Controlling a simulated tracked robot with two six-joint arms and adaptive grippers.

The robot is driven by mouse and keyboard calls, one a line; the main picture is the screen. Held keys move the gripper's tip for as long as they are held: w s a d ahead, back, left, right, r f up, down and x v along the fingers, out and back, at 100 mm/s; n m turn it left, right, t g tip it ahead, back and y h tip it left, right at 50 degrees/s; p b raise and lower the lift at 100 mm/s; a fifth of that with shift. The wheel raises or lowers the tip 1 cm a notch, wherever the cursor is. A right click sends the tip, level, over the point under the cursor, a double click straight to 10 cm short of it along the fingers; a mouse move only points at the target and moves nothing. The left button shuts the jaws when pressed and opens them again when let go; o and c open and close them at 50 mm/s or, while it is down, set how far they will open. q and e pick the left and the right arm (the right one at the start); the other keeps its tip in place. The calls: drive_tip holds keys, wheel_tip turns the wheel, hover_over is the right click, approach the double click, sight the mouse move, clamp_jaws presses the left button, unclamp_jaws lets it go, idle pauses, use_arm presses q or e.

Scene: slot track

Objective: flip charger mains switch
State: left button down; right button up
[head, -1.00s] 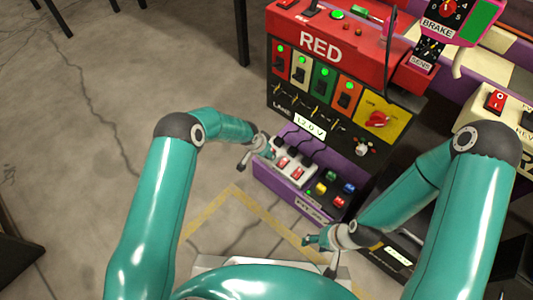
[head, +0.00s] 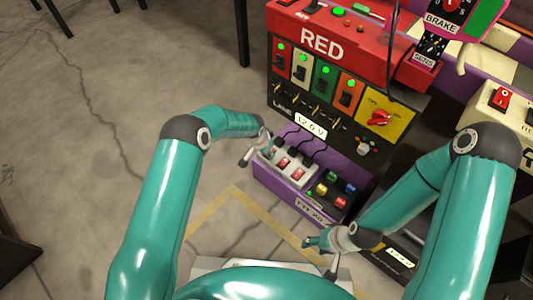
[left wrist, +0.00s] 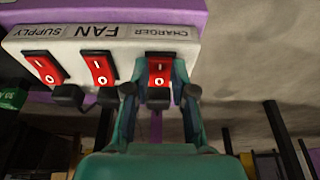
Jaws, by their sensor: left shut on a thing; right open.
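The white switch strip (head: 291,168) lies on the purple base of the console in the head view. In the left wrist view it appears upside down, with red rocker switches labelled CHARGER, FAN and SUPPLY. The charger switch (left wrist: 160,72) is the right one there; I cannot tell which way it is tipped. My left gripper (head: 258,152) is at the left end of the strip. In the left wrist view its teal fingers (left wrist: 158,88) flank the charger switch and are shut on it. A black plug shows between them. My right gripper (head: 320,258) is open and empty in front of the console.
The fan switch (left wrist: 100,68) and supply switch (left wrist: 45,67) sit close beside, with black plugs and cables near them. Coloured buttons (head: 335,190) are right of the strip. The red console (head: 320,90) rises behind. The floor to the left is clear.

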use_arm(q)
drive_tip(key=shift+w+d+f+g+y+b, duration=0.15)
drive_tip(key=shift+g+y+b, duration=0.25)
drive_tip(key=shift+b, duration=0.5)
drive_tip(key=shift+w+f+g+y+b, duration=0.1)
drive_tip(key=shift+w+g+y+b, duration=0.3)
drive_tip(key=shift+b, duration=0.45)
drive_tip(key=shift+s+d+r+g+b, duration=0.1)
drive_tip(key=shift+s+r+g+b, duration=0.05)
drive_tip(key=shift+r+g+b, duration=0.3)
drive_tip(key=c, duration=1)
unclamp_jaws()
drive_tip(key=shift+o, duration=0.2)
